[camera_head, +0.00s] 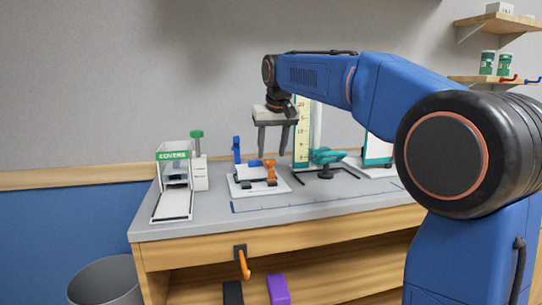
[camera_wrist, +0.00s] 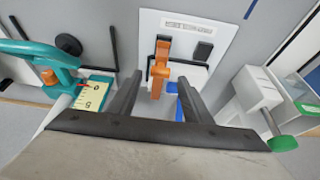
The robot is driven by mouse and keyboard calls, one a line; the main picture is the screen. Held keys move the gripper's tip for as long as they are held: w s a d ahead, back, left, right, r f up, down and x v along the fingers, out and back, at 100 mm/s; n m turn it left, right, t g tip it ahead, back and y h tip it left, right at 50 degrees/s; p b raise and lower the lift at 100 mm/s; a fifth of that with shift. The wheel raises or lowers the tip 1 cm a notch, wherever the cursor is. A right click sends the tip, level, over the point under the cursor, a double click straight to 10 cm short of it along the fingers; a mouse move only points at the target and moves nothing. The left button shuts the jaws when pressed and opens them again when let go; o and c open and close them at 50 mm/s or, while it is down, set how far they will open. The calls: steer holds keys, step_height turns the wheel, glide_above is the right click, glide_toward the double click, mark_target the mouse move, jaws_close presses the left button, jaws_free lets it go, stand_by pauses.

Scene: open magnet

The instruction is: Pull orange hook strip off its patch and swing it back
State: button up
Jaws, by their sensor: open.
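The orange hook strip (camera_head: 269,171) stands on a white base plate (camera_head: 283,184) on the bench. In the wrist view the orange strip (camera_wrist: 160,67) lies along the plate (camera_wrist: 206,27), between my two fingers as seen from above. A dark patch (camera_wrist: 203,51) is on the plate beside it. A blue upright piece (camera_head: 237,150) stands at the plate's back left; a bit of blue also shows below the orange strip in the wrist view. My gripper (camera_head: 274,155) is open, points down and is above the plate. I cannot tell whether its fingers touch anything.
A teal clamp-like tool (camera_head: 326,157) stands right of the plate. A yellow ruler (camera_head: 302,140) stands upright behind. A white-and-green covers dispenser (camera_head: 174,170) is at the left. An orange handle (camera_head: 244,265) hangs from the bench edge.

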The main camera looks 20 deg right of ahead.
mark_target(267, 166)
steer(key=shift+x, duration=1.25)
steer(key=shift+c, duration=0.3)
jaws_close()
steer(key=shift+w+d+r, duration=0.1)
steer(key=shift+w+r, duration=0.05)
